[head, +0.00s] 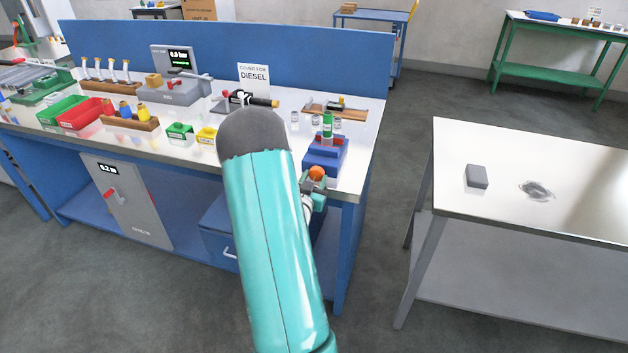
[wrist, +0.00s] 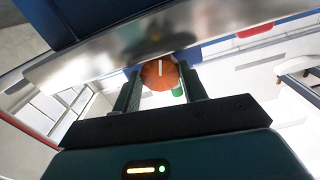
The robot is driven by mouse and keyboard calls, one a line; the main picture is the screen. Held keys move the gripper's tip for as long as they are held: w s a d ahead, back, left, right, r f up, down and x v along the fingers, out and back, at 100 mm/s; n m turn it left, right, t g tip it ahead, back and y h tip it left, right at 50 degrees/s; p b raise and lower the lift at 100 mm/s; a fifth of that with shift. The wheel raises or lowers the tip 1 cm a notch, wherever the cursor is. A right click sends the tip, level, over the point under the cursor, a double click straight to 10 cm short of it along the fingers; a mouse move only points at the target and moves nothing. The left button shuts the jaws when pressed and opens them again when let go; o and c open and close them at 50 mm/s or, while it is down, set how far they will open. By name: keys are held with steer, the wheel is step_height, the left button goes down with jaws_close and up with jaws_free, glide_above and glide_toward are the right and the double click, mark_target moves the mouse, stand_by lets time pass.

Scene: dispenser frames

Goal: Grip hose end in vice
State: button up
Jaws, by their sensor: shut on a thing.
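A blue vice (head: 325,158) stands at the right front corner of the blue workbench. A green upright cylinder, which looks like the hose end (head: 327,124), stands at the vice's jaws, by red parts. I cannot tell whether the jaws touch it. An orange round knob (head: 316,172) is at the vice's front. My gripper (head: 312,187) is at the bench's front edge, shut on this knob. In the wrist view the orange knob (wrist: 159,74), with a white line on its face, sits between the fingers of my gripper (wrist: 161,84). My arm hides part of the bench.
Left of my arm, the workbench (head: 290,165) holds red, green and yellow bins, a wooden rack and a grey device. A sign and a black fitting stand behind my arm. A separate table (head: 520,225) at right carries a grey block (head: 476,176). Floor lies clear between them.

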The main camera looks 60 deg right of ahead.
steer(key=shift+m, duration=1.1)
steer(key=o, duration=1)
steer(key=shift+c, duration=0.2)
steer(key=s+a, duration=0.2)
steer(key=a, duration=1.1)
steer(key=shift+a, duration=0.3)
